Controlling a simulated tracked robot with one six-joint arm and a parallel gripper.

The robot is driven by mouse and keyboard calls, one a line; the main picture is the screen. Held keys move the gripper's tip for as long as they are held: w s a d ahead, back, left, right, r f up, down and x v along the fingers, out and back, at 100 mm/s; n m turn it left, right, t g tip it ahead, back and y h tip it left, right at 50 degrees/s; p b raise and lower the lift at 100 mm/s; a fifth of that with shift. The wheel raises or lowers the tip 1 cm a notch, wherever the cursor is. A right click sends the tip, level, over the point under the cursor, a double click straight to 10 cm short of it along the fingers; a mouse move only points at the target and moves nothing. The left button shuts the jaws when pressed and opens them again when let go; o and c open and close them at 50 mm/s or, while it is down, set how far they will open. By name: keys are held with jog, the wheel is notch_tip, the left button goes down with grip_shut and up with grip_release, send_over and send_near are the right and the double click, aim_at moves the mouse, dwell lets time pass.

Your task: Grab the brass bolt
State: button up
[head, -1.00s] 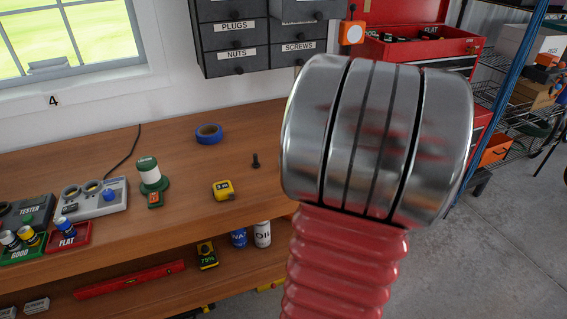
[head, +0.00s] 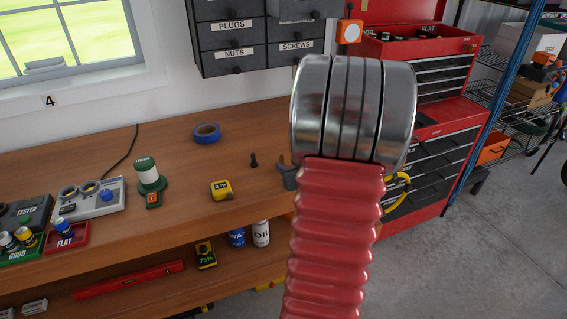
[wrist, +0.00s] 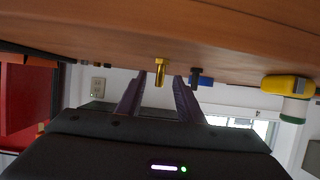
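The brass bolt (wrist: 160,74) shows in the wrist view, where the bench appears inverted along the top. It stands on its head on the wooden bench (wrist: 100,30), shank pointing away from the surface. My gripper (wrist: 161,79) is open, with one dark finger on each side of the bolt in the picture. Gaps show between the bolt and both fingers; I cannot tell how far the tips reach past it. In the head view my arm hides the bolt and most of my gripper.
A dark bolt (head: 253,160) stands on the bench left of my arm; it also shows right of the fingers in the wrist view (wrist: 201,78). A red tool chest (head: 435,130) stands right.

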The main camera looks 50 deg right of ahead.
aim_at(283, 161)
jog(key=shift+w, duration=0.1)
jog(key=shift+x, duration=2.6)
jog(key=shift+r, duration=0.1)
jog(key=shift+c, duration=0.6)
grip_shut()
